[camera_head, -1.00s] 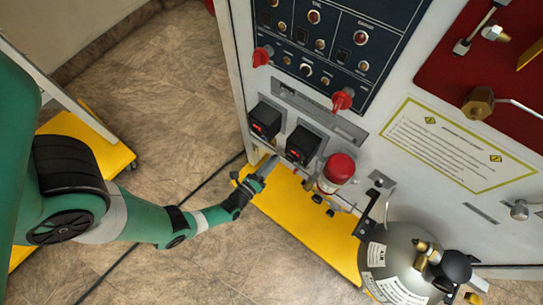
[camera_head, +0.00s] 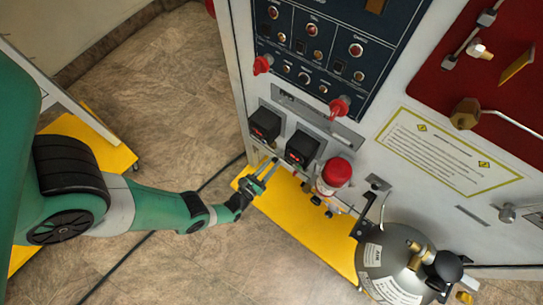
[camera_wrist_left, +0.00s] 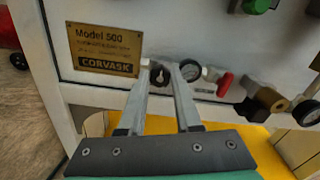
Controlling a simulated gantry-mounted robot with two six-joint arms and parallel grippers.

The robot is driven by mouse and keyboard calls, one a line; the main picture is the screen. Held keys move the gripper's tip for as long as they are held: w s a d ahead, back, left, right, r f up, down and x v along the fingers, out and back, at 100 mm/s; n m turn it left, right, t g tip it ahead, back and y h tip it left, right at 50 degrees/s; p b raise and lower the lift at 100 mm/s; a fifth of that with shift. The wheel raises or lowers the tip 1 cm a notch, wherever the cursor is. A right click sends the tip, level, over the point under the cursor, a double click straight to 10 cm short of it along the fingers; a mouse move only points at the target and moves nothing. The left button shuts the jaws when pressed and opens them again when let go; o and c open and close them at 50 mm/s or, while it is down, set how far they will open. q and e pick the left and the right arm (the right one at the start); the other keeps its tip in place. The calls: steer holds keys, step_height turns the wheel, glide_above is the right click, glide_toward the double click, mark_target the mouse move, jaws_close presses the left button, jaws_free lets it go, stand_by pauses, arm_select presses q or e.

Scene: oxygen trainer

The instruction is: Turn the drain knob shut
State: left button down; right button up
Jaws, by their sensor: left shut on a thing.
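A small dark knob (camera_wrist_left: 160,73), which I take as the drain knob, is on the lower front of the grey cabinet (camera_wrist_left: 160,30) in the left wrist view. My left gripper (camera_wrist_left: 162,66) has a finger on each side of it and is shut on it. In the head view, the left gripper (camera_head: 271,167) reaches the cabinet's lower edge, below the black boxes; the knob is hidden there. The fingers cover part of the knob's sides, and its exact angle is hard to tell. My right gripper is not in view.
A gauge (camera_wrist_left: 188,71) and a red handle (camera_wrist_left: 225,84) are just right of the knob. A red-capped unit (camera_head: 337,172) and a grey tank (camera_head: 397,250) stand further right. A yellow base (camera_head: 310,235) lies below.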

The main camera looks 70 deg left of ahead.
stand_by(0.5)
arm_select(q)
steer(key=c, duration=0.6)
jaws_free()
steer(key=shift+s, duration=0.1)
steer(key=shift+s+d, duration=0.25)
steer(key=shift+d, duration=0.05)
steer(key=p+v, duration=0.1)
steer(key=v, duration=0.9)
steer(key=shift+s+p, duration=0.3)
steer(key=shift+s, duration=0.05)
steer(key=shift+d, duration=0.15)
